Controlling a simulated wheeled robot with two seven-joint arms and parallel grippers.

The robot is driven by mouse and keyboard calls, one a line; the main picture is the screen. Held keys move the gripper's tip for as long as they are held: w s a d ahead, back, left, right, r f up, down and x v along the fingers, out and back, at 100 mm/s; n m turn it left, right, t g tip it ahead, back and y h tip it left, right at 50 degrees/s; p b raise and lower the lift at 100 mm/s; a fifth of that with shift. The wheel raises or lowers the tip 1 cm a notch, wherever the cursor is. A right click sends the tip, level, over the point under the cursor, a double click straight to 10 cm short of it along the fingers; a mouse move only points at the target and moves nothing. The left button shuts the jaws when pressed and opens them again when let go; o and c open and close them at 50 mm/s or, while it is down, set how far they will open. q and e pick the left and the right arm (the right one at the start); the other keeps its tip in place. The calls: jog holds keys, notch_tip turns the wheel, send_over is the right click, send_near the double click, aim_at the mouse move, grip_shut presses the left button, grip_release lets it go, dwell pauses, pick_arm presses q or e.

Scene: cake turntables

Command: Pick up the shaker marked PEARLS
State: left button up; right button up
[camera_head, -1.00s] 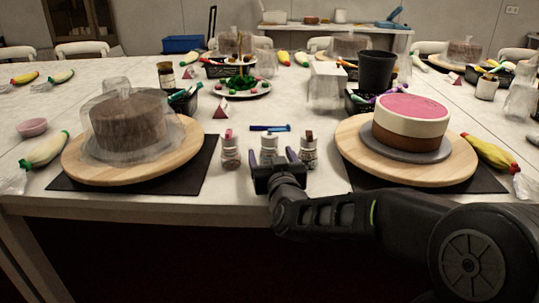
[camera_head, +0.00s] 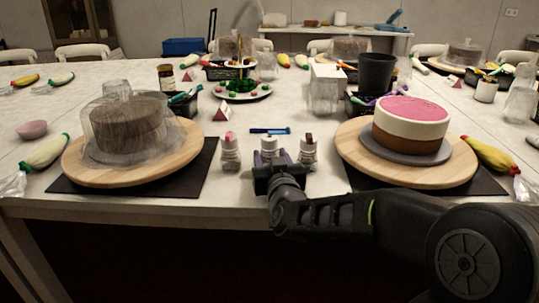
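Three small shakers stand in a row near the table's front edge, between the two turntables. The left shaker (camera_head: 230,152) has a pink-red top, the middle shaker (camera_head: 269,149) a pale top, and the right shaker (camera_head: 308,152) a dark reddish top. Their labels are too small to read, so I cannot tell which is marked PEARLS. My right gripper (camera_head: 271,168) is at the middle shaker, with fingers pointing away from me on its two sides. The gripper hides its lower part. Whether the fingers touch it cannot be told. My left gripper is not in view.
A wooden turntable (camera_head: 75,170) with a covered brown cake (camera_head: 128,125) stands at left. Another turntable (camera_head: 357,160) with a pink-topped cake (camera_head: 412,110) stands at right. A blue tool (camera_head: 270,131) lies behind the shakers. The table between has some free room.

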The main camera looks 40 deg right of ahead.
aim_at(276, 154)
grip_shut()
dwell(0.3)
jog(key=shift+r, duration=0.15)
jog(key=shift+s+a+r+p, duration=0.15)
jog(key=shift+s+r+p, duration=0.15)
jog(key=shift+s+r, duration=0.1)
jog(key=s+a+r, duration=0.1)
jog(key=s+r+p, duration=0.1)
jog(key=s, duration=0.1)
jog(key=s+a+r+p, duration=0.1)
jog(key=s+r, duration=0.1)
jog(key=shift+s+a, duration=0.15)
jog(key=shift+a, duration=0.15)
jog(key=s+a+r+b, duration=0.3)
jog(key=s, duration=0.3)
jog(key=shift+s, duration=0.25)
jog(key=shift+a, duration=0.1)
